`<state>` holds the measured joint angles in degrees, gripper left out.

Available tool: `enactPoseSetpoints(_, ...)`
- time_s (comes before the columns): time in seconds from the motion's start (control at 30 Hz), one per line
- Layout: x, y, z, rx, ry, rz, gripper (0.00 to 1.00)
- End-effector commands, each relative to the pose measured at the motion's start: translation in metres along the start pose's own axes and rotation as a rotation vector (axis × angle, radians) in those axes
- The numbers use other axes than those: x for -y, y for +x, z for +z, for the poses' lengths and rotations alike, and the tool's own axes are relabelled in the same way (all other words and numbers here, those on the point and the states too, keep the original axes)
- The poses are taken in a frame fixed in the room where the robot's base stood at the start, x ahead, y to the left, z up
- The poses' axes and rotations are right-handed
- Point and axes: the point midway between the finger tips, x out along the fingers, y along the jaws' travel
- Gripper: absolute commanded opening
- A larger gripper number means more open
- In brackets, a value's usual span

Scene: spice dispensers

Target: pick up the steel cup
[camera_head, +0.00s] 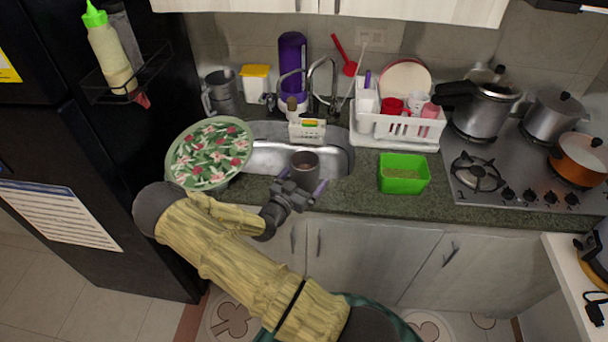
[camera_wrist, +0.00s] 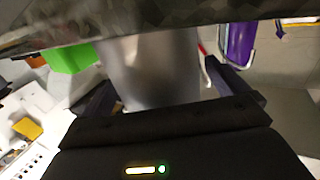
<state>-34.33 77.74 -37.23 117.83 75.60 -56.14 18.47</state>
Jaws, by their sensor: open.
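The steel cup (camera_head: 304,163) is a grey cylinder standing upright at the front edge of the sink, its dark open top facing up. My gripper (camera_head: 302,180) is open at the near side of the cup, with its fingers towards it. In the wrist view the blurred metallic cup (camera_wrist: 155,75) lies between the two dark fingers of my gripper (camera_wrist: 160,85). Gaps seem to show beside the cup, but I cannot tell whether either finger touches it. The gripper hides the lower part of the cup in the head view.
A green box (camera_head: 403,174) stands on the counter to the right. A floral round tray (camera_head: 208,153) is to the left of the sink (camera_head: 270,158). A white dish rack (camera_head: 398,128), a purple bottle (camera_head: 292,65) and the faucet (camera_head: 322,85) are behind. Bare counter lies between cup and green box.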

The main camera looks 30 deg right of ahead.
Motion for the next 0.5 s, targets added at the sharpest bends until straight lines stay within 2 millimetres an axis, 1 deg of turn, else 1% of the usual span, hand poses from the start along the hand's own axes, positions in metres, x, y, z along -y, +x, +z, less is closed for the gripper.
enactPoseSetpoints(0.47, 0.0002, -0.0005, 0.0007, 0.001, 0.0, 0.0, 0.99)
enactPoseSetpoints(0.5, 0.0001, -0.0005, 0.0006, 0.001, 0.0, 0.0, 0.93)
